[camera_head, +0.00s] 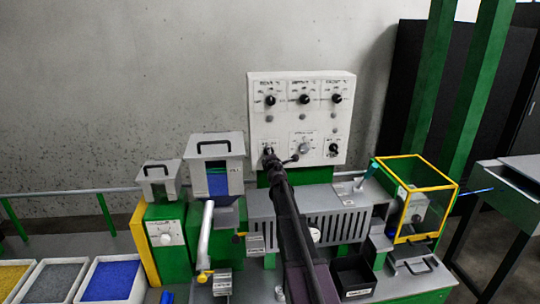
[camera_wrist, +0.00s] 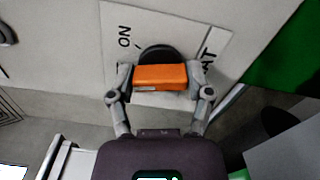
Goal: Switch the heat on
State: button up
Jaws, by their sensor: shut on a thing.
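The white control panel (camera_head: 320,125) stands upright against the wall with several black knobs. My gripper (camera_head: 270,158) is at its lower left knob, which my arm mostly hides there. In the wrist view, a label plate reads "ON" and a partly covered word ending in "AT". A black round switch base (camera_wrist: 157,54) sits on this plate. An orange bar (camera_wrist: 160,77) lies across the front of the base, level in this view. My gripper (camera_wrist: 160,80) is shut on the two ends of the orange bar. The "ON" mark is up and left of it.
A grey hopper (camera_head: 215,147) and a smaller grey box stand left of the panel. A yellow-framed clear guard (camera_head: 418,200) is on the right. Trays of yellow, grey and blue granules (camera_head: 112,280) are at lower left. A black bin (camera_head: 353,277) is below the panel.

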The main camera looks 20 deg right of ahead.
jog(key=m, duration=0.5)
jog(key=shift+w, duration=0.1)
jog(key=shift+m, duration=2.1)
jog(key=o, duration=1.1)
jog(key=shift+o, duration=0.2)
jog(key=v, duration=1.2)
